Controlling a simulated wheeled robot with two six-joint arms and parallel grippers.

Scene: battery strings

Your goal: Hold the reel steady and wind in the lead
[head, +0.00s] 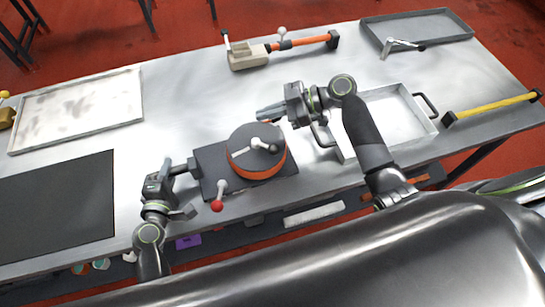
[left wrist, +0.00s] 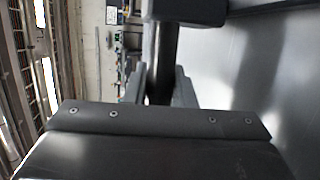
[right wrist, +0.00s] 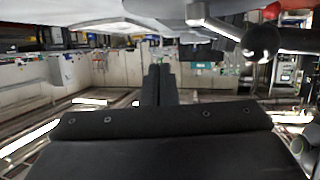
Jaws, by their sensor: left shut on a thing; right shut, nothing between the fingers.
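The reel (head: 252,163) is a drum with a dark top and an orange side, on a dark base plate (head: 213,160). A pale crank arm with a dark knob (head: 273,147) lies across its top; the knob also shows in the right wrist view (right wrist: 262,42). My left gripper (head: 184,169) is shut on a dark bar (left wrist: 163,60) at the base plate's left side. My right gripper (head: 268,112) is shut and empty, just beyond the drum's far right edge, apart from the crank knob. I cannot make out a loose lead.
A red-knobbed lever (head: 217,205) stands at the plate's front. A handled metal tray (head: 418,137) is right of the reel, with a yellow bar (head: 495,106) beyond. An orange bar (head: 305,42) lies at the back. A black mat (head: 55,215) and pale tray (head: 135,95) are left.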

